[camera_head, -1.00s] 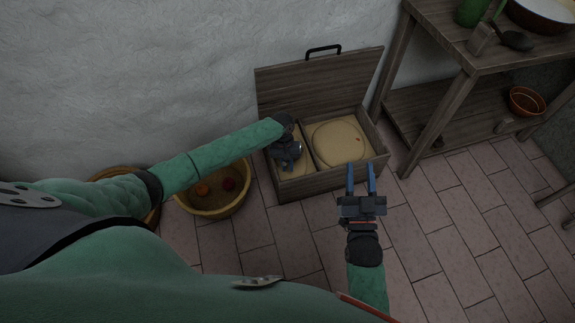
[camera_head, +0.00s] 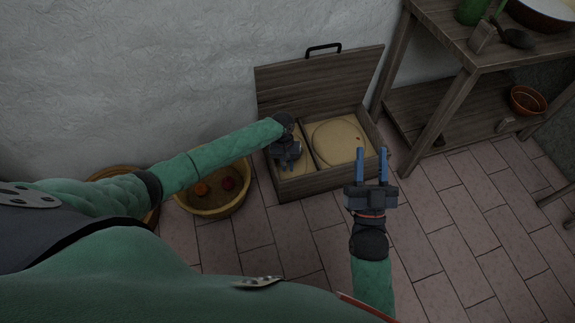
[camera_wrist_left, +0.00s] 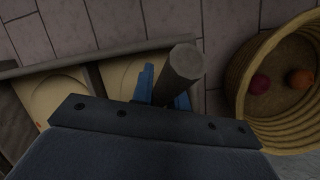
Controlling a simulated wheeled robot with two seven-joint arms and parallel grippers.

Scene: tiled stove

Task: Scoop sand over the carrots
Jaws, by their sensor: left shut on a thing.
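A wooden box (camera_head: 330,181) with its lid (camera_head: 322,85) raised stands by the wall. It has two sand compartments. Sand (camera_head: 340,142) in the right compartment bears a rounded outline and a tiny orange-brown spot; I make out no whole carrot. My left gripper (camera_head: 288,163) is over the left compartment, which it partly hides. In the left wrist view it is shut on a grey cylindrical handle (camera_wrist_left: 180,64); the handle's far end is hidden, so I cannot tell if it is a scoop. My right gripper (camera_head: 372,152) is open and empty, near the box's front right corner.
A woven basket (camera_head: 213,211) with a red and an orange round thing stands left of the box; it also shows in the left wrist view (camera_wrist_left: 243,87). A wooden table (camera_head: 455,50) with a bowl stands at right. The tiled floor in front is clear.

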